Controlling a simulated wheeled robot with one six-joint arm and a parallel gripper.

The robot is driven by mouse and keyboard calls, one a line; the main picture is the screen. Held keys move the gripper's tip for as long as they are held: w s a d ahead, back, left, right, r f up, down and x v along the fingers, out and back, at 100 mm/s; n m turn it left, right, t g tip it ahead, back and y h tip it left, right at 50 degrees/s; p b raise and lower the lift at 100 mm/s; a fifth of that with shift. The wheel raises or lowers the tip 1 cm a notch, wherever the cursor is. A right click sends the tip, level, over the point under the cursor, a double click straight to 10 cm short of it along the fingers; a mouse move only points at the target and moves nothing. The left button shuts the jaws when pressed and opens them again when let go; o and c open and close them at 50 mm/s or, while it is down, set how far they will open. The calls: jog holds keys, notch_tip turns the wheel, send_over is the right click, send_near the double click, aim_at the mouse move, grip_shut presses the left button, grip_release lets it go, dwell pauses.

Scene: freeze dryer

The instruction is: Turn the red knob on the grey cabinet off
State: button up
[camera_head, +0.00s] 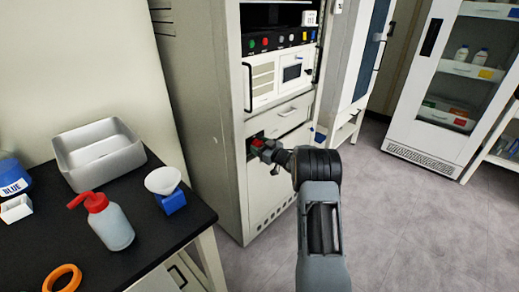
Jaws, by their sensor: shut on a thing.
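The grey cabinet (205,110) stands in the middle, with instrument panels and drawers on its front. The red knob (257,142) sits low on the cabinet's front, in a dark recess below the lower drawer. My gripper (262,148) is at the knob, its fingers closed around it. The fingers hide part of the knob, so I cannot tell which way it is turned. My dark arm reaches up to it from the bottom of the picture.
A white glass-door cabinet (425,120) stands right. The floor (420,230) at right is clear.

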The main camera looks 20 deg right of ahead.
jog(key=n+b, duration=0.2)
jog(key=n, duration=0.1)
jog(key=n+b, duration=0.1)
jog(key=b, duration=0.1)
jog(key=shift+a+f+n, duration=0.1)
jog(key=shift+f+n, duration=0.15)
jog(key=shift+n, duration=0.05)
jog(key=n+b, duration=0.3)
jog(key=shift+f+n, duration=0.1)
jog(key=shift+n, duration=0.2)
jog(key=n+b, duration=0.4)
jog(key=shift+s+a, duration=0.1)
jog(key=shift+n+b, duration=1.4)
jog(key=shift+n, duration=0.6)
jog(key=o, duration=0.9)
